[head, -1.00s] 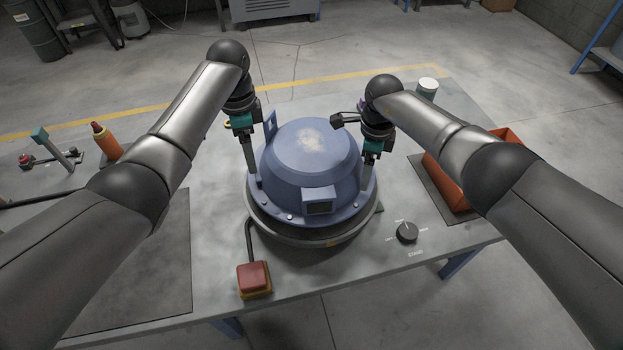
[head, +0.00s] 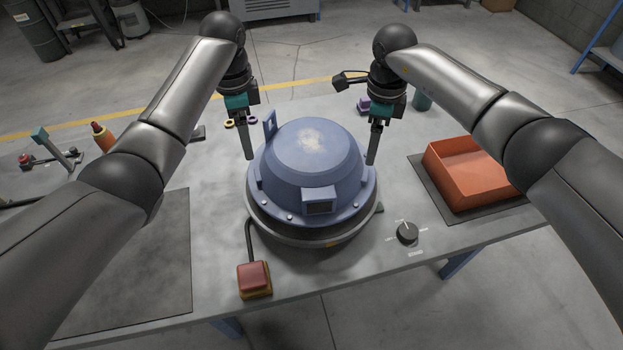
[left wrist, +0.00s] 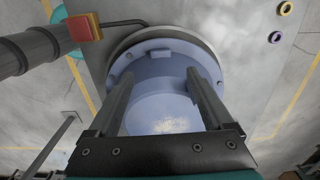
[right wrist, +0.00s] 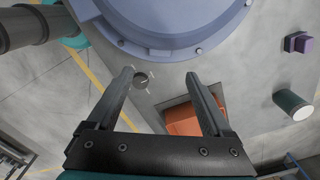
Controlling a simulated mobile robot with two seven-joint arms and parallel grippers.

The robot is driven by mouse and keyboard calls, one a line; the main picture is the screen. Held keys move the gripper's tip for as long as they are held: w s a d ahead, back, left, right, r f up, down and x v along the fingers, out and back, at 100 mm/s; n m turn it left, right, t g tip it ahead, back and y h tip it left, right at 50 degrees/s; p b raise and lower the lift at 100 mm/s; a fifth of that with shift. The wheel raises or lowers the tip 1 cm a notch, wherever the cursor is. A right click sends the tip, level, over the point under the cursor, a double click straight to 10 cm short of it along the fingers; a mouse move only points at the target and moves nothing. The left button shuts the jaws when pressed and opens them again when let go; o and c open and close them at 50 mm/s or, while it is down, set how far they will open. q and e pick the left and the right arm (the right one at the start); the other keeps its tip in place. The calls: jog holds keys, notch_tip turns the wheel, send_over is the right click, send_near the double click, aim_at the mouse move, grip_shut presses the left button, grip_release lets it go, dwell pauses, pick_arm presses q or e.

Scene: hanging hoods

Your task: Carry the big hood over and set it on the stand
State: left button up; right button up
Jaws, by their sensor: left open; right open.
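The big hood (head: 312,160) is a blue dome with a bolted flange and a small front box. It sits upright on the round dark stand (head: 285,236) in the middle of the table. My left gripper (head: 250,158) is above the hood's left edge, open and empty; in the left wrist view the hood (left wrist: 160,95) shows beyond its fingers. My right gripper (head: 372,163) is open and empty by the hood's upper right edge. In the right wrist view the hood's flange (right wrist: 165,48) lies beyond the fingertips. The stand is mostly covered by the hood.
A red push button (head: 253,278) stands front left of the stand, and a black knob (head: 407,232) front right. An orange bin (head: 468,190) is at the right. A dark mat (head: 130,265) lies bare at the left.

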jog(key=shift+r, duration=1.5)
pick_arm(q)
jog(key=shift+o, duration=0.2)
jog(key=shift+s+a+p, duration=0.2)
jog(key=shift+a+p, duration=0.45)
jog(key=shift+a, duration=0.1)
jog(key=shift+s+a+p, duration=0.15)
jog(key=shift+a+p, duration=0.45)
jog(key=shift+a, duration=0.1)
jog(key=shift+s+a+p, duration=0.2)
jog(key=shift+a+p, duration=0.45)
jog(key=shift+a, duration=0.1)
pick_arm(e)
jog(key=shift+r, duration=1.9)
pick_arm(q)
jog(key=shift+r, duration=0.1)
pick_arm(e)
jog(key=shift+r, duration=0.1)
pick_arm(q)
notch_tip(320, 180, up, 8)
jog(key=p, duration=0.8)
pick_arm(e)
notch_tip(320, 180, up, 8)
pick_arm(q)
jog(key=shift+f, duration=0.2)
pick_arm(e)
jog(key=shift+s+f, duration=0.1)
jog(key=shift+f, duration=0.1)
